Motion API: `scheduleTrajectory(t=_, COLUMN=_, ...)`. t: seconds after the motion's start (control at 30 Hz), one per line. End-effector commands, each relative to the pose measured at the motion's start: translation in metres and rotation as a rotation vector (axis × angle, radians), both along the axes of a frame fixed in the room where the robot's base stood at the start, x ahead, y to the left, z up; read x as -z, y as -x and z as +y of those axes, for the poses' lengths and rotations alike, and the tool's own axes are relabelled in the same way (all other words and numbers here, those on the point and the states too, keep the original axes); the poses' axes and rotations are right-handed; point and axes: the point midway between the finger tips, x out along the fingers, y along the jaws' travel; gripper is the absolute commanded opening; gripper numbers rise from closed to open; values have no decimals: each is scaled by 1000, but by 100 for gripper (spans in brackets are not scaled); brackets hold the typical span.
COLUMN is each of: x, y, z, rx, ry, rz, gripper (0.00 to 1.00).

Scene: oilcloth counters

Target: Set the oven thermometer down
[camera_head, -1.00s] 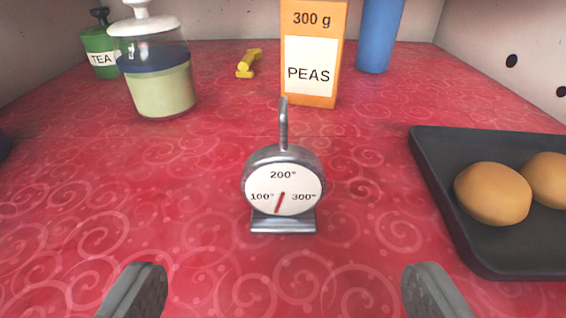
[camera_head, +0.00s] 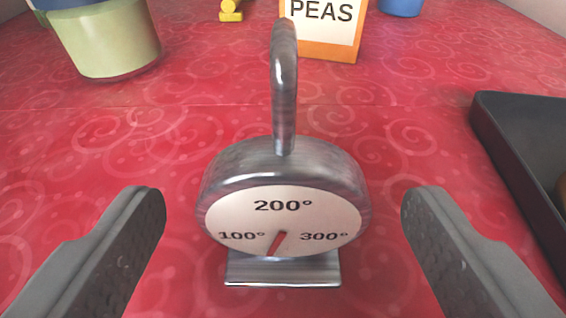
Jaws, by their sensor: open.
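The oven thermometer (camera_head: 283,205) stands upright on the red patterned oilcloth (camera_head: 400,135). It has a round grey metal body, a white dial marked 100°, 200° and 300° with a red needle, a flat foot and a tall loop on top. My gripper (camera_head: 283,208) is open, with one grey finger to the left of the thermometer and one to the right. There is a gap between each finger and the thermometer, and neither finger touches it.
A dark tray (camera_head: 515,160) lies at the right, beyond my right finger. An orange peas box (camera_head: 330,48), a yellow object (camera_head: 231,10) and a blue container (camera_head: 402,5) are behind. The cloth around the thermometer is clear.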

Motion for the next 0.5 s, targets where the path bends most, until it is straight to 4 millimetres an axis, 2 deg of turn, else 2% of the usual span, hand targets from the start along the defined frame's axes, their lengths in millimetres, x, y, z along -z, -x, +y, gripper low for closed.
scheduleTrajectory(t=0.3, x=1, y=-6, z=0, rx=0, ry=0, rz=-1, gripper=77)
scheduleTrajectory(t=0.5, x=1, y=-6, z=0, rx=0, ry=0, rz=-1, gripper=38)
